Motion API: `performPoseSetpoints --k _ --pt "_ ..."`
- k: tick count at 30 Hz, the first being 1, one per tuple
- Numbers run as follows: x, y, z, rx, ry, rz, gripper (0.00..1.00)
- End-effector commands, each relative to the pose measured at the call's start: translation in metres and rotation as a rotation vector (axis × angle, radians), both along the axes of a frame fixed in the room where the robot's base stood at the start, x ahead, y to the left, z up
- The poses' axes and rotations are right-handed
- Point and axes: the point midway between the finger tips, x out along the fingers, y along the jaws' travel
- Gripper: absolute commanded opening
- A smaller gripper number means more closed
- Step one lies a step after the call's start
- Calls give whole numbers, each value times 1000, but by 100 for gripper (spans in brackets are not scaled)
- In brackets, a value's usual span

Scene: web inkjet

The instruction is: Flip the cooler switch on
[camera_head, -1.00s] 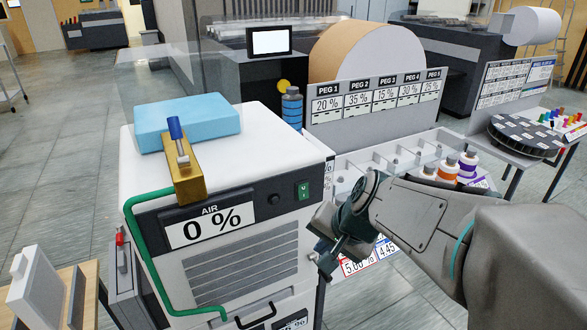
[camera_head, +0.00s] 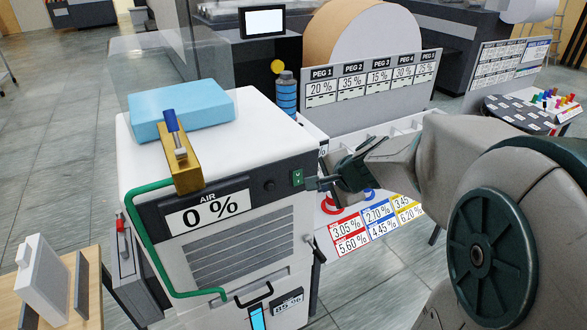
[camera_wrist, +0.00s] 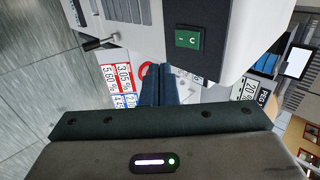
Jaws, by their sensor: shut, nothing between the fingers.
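The cooler (camera_head: 215,140) is a white box with a dark front band, a vent grille and an AIR display reading 0 %. Its small green rocker switch (camera_head: 297,178) sits at the right end of the band. The switch (camera_wrist: 187,39) also shows in the wrist view, above and right of the fingertips. My gripper (camera_head: 316,184) is shut and empty, just right of the switch in the head view. In the wrist view the dark fingers (camera_wrist: 157,70) point toward the cooler's side; I cannot tell whether they touch it.
A blue block (camera_head: 180,109) and a brass valve with a blue handle (camera_head: 178,150) sit on the cooler. A green pipe (camera_head: 137,240) runs down its left front. Behind stands a blue bottle (camera_head: 287,95). Right is a peg panel (camera_head: 375,80) above a board of percentage labels (camera_head: 375,225).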

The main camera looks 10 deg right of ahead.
Motion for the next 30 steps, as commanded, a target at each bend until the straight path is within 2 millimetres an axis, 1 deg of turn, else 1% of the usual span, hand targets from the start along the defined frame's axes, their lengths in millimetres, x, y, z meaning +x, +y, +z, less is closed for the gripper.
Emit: performPoseSetpoints --k 1,11,13,15,21,30 --pt "6 3 -10 1 3 3 0" --pt "47 16 -58 1 4 2 0" --pt "57 19 -55 -2 1 3 0" --pt "66 22 -56 0 2 2 0" --pt "81 26 -58 -1 0 1 0" --pt "86 28 -60 -1 0 1 0"
